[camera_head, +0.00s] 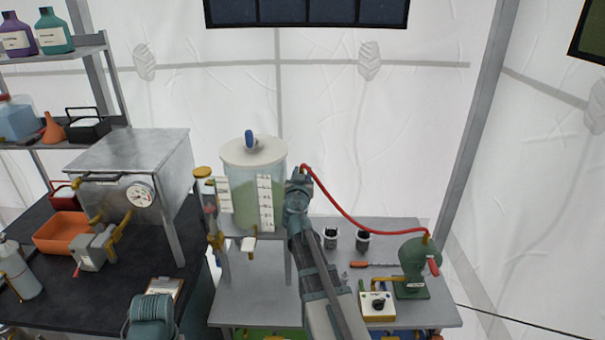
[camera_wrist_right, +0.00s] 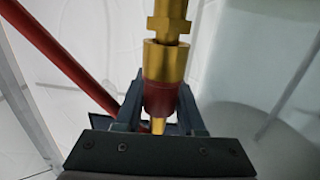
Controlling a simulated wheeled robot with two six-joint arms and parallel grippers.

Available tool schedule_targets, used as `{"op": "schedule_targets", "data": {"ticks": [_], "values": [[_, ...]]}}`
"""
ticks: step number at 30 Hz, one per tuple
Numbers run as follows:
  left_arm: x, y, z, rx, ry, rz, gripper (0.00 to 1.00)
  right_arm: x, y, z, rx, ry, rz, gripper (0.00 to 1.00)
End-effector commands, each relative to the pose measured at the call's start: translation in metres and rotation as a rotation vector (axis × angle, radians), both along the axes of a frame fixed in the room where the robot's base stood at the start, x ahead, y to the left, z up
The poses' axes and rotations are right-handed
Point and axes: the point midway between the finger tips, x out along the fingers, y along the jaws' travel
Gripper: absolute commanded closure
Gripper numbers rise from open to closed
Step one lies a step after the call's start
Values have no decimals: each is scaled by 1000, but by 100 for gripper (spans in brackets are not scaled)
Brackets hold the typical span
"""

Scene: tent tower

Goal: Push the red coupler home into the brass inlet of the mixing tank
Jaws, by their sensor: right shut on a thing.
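The mixing tank (camera_head: 240,196) is a clear vessel with a white lid and green liquid, on a grey stand. My right gripper (camera_head: 299,184) is at the tank's right side and hides the inlet in the head view. In the right wrist view, my right gripper (camera_wrist_right: 159,108) is shut on the red coupler (camera_wrist_right: 161,97). My left gripper is out of view.
A red hose (camera_head: 365,228) runs from my right gripper to the green pump (camera_head: 416,262); it also crosses the wrist view's left side. Two dark cups (camera_head: 362,241) and a control box (camera_head: 377,305) stand on the bench. A metal sterilizer box (camera_head: 135,165) stands left.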

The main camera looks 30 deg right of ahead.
Motion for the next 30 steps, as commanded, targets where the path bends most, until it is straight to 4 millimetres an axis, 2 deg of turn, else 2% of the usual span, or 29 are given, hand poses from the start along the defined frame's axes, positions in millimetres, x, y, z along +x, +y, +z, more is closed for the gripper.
{"op": "schedule_targets", "data": {"ticks": [8, 9, 14, 25, 30], "values": [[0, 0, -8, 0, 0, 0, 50, 0, 0, -8, 0, 0, 0, 100], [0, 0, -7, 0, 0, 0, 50, 0, 0, -7, 0, 0, 0, 57], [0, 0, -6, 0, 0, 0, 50, 0, 0, -6, 0, 0, 0, 28], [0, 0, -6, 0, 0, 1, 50, -2, 0, -6, 0, 0, 0, 27], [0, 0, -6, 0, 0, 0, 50, -11, 3, -6, 0, 0, 1, 27]]}}
